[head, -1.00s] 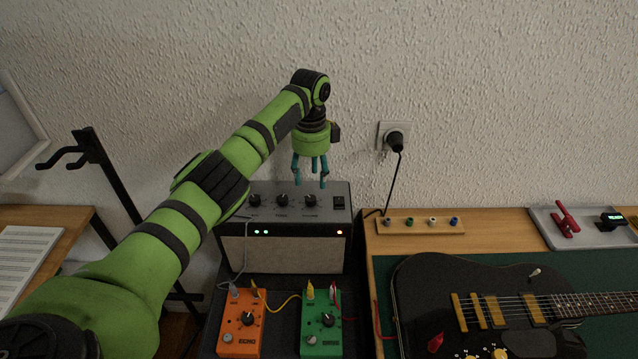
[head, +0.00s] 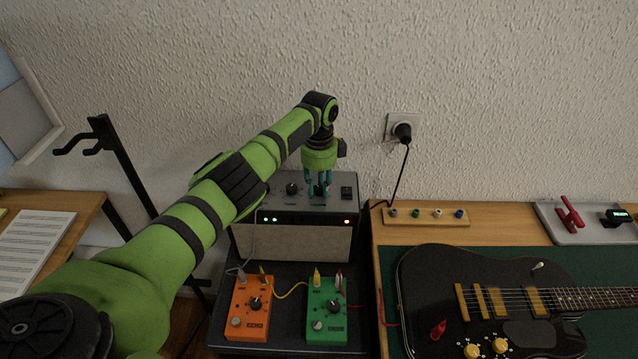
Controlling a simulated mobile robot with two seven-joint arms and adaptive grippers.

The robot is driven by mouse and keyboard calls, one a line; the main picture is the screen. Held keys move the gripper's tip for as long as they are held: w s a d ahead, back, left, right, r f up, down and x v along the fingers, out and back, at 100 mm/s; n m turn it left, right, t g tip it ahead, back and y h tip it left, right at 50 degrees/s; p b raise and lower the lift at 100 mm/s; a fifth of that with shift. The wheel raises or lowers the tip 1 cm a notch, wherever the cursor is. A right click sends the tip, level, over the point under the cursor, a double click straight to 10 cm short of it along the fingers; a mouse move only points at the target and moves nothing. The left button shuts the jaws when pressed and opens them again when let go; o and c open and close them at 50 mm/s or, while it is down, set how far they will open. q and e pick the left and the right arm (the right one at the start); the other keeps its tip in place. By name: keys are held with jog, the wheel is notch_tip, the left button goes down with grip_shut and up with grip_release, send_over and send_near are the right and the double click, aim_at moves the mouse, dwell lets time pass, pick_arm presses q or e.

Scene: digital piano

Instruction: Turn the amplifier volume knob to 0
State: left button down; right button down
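The amplifier (head: 292,241) is a dark box with a grey control panel on top and a light front grille. My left gripper (head: 318,194) points down over the panel. Its teal fingers stand close around this knob and look closed on its sides. Another black knob (head: 292,188) shows to its left. The knob's pointer and the scale are too small or hidden to read. My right gripper is not in view.
An orange pedal (head: 250,309) and a green pedal (head: 327,312) with cables stand in front. A black guitar (head: 430,285) lies on the right table. A black stand (head: 120,180) is at left.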

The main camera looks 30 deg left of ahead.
pick_arm(q)
jog(key=n+p, duration=0.2)
jog(key=n, duration=0.2)
jog(key=shift+r+n, duration=0.1)
jog(key=shift+n, duration=0.2)
jog(key=n+p, duration=0.1)
jog(key=n, duration=0.3)
jog(key=shift+n, duration=0.3)
jog(key=n+p, duration=0.1)
jog(key=n, duration=0.9)
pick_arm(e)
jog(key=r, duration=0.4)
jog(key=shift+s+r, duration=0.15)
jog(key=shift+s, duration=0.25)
pick_arm(q)
jog(key=shift+n, duration=0.5)
jog(key=c, duration=1)
grip_release()
jog(key=shift+o, duration=0.2)
